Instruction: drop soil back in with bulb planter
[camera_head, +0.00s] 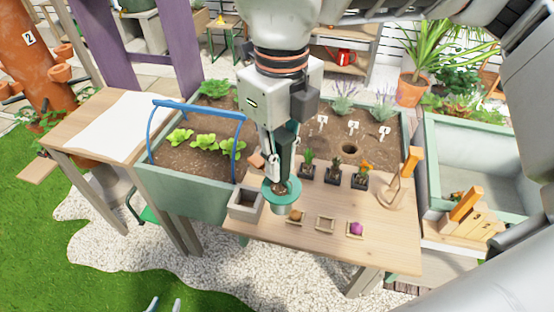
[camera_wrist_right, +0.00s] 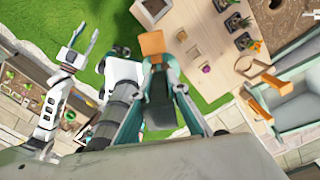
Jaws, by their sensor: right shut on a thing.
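A wooden handle end (camera_wrist_right: 152,42) shows at the fingertips in the right wrist view; the tube is hidden there. Whether soil is inside cannot be seen. A raised bed (camera_head: 190,192) holds dark soil with one open round hole (camera_head: 349,149) below the numbered white markers (camera_head: 353,127). My left gripper (camera_head: 163,304) is open and empty at the bottom edge; it also shows in the wrist view (camera_wrist_right: 82,44).
On the table (camera_head: 280,246) are a grey square box (camera_head: 245,203), three potted plants (camera_head: 333,172), small trays with an orange-brown bulb (camera_head: 296,215) and a purple bulb (camera_head: 356,229), and a wooden stand (camera_head: 400,186). A blue hoop (camera_head: 200,109) arches over lettuces (camera_head: 205,142).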

